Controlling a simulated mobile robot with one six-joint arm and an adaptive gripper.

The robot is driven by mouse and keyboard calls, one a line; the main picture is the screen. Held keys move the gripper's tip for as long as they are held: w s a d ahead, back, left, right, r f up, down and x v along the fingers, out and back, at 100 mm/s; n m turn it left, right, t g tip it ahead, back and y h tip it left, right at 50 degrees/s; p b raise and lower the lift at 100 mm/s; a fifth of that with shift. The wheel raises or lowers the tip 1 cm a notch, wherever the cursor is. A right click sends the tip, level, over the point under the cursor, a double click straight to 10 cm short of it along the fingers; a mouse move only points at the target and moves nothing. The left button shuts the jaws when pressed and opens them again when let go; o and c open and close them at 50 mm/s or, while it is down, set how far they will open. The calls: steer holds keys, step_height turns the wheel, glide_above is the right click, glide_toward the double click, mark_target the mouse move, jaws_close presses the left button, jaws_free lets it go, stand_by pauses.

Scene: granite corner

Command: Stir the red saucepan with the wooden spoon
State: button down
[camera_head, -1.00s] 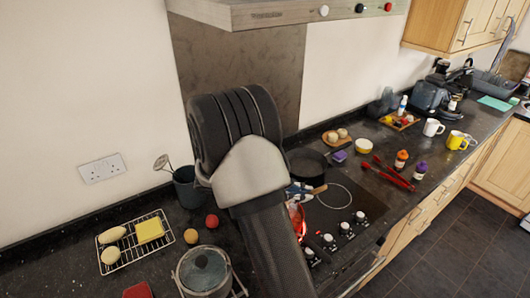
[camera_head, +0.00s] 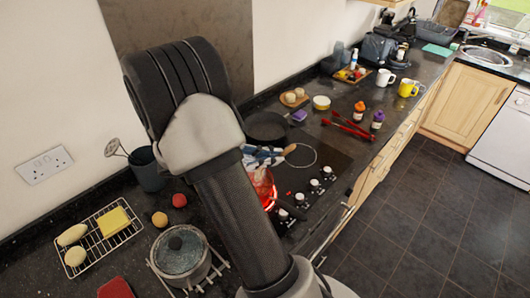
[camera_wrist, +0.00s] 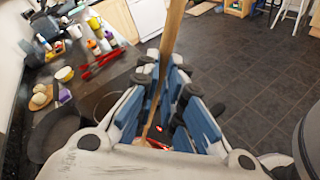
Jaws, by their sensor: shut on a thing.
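The red saucepan (camera_head: 264,190) is on the dark hob, largely hidden behind my arm in the head view. Only part of its red side shows. My gripper (camera_head: 262,156), with blue pads, is just above and behind it in the picture. In the wrist view my gripper (camera_wrist: 160,132) is shut on the wooden spoon (camera_wrist: 172,38). The spoon's pale handle runs up from between the fingers and out of the top of the picture. Its lower end is hidden by the fingers, so I cannot tell whether it is inside the saucepan. Small red patches show between the fingers.
A black frying pan (camera_head: 266,126) sits on the hob behind my gripper. A lidded pot (camera_head: 180,252) stands to the left, near a wire rack (camera_head: 97,244) and a dark utensil pot (camera_head: 147,170).

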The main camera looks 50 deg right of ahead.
steer(key=w+f+b, duration=0.4)
steer(key=f+b, duration=0.2)
steer(key=f, duration=0.4)
steer(key=shift+d, duration=0.2)
steer(key=shift+s, duration=0.1)
stand_by(0.4)
